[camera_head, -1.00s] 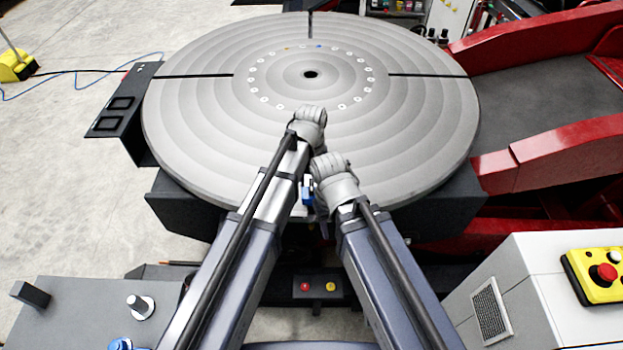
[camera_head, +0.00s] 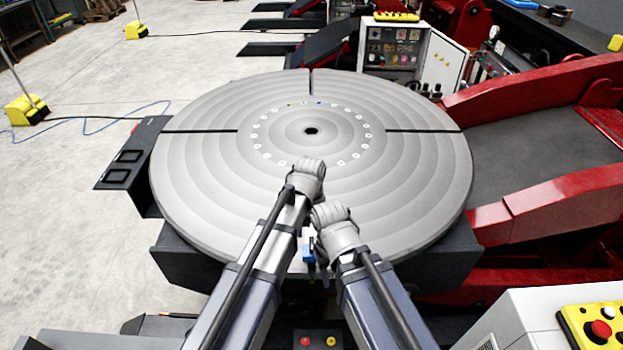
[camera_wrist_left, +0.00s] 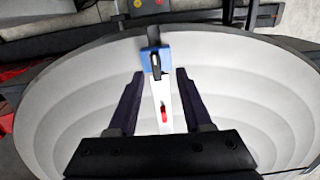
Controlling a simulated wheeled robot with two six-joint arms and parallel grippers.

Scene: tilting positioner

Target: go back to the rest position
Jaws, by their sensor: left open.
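My left arm reaches in from the lower left over the near part of the round grey turntable (camera_head: 200,190). My left gripper (camera_wrist_left: 160,76) is open in the left wrist view, with one dark finger on each side of a small blue and white piece (camera_wrist_left: 155,60) with black and red parts. I cannot tell whether the fingers touch it. In the head view the blue piece (camera_head: 308,246) shows between my forearms, near the turntable's front edge. My right arm comes from the lower right, its grey wrist beside the left forearm. Its jaws are hidden.
Red machine beams (camera_head: 560,205) stand at the right, and a yellow control box (camera_head: 592,328) is at the lower right. An open cabinet (camera_head: 393,47) is behind the turntable. A dark side panel (camera_head: 128,160) sits at its left. The floor at left is mostly clear.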

